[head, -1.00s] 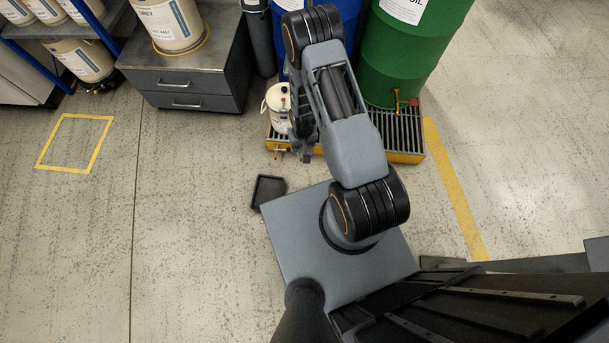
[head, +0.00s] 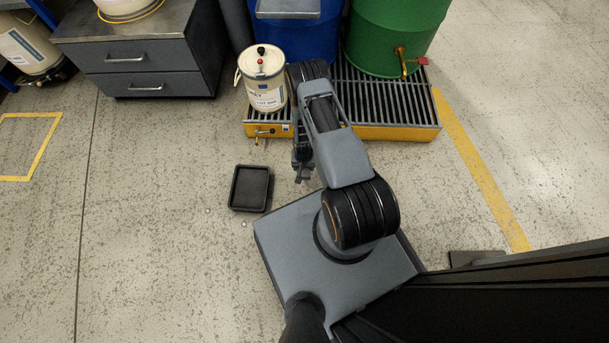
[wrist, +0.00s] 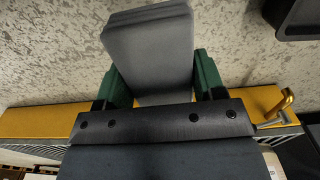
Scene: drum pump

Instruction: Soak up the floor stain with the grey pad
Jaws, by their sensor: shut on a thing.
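The grey pad (wrist: 150,45) is a flat slab between the two green fingers of my gripper (wrist: 160,82) in the wrist view. The gripper is shut on it, and the pad sticks out past the fingertips over speckled floor. In the head view my gripper (head: 303,175) hangs in front of the yellow spill pallet, to the right of the black tray; the pad cannot be made out there. I cannot make out a clear stain on the floor; my arm and base hide part of it.
A shallow black tray (head: 233,191) lies on the floor left of my gripper. The yellow spill pallet (head: 395,133) carries a white canister (head: 264,82), a blue drum (head: 300,40) and a green drum (head: 390,35). A grey drawer cabinet (head: 140,60) stands behind. Floor at left is open.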

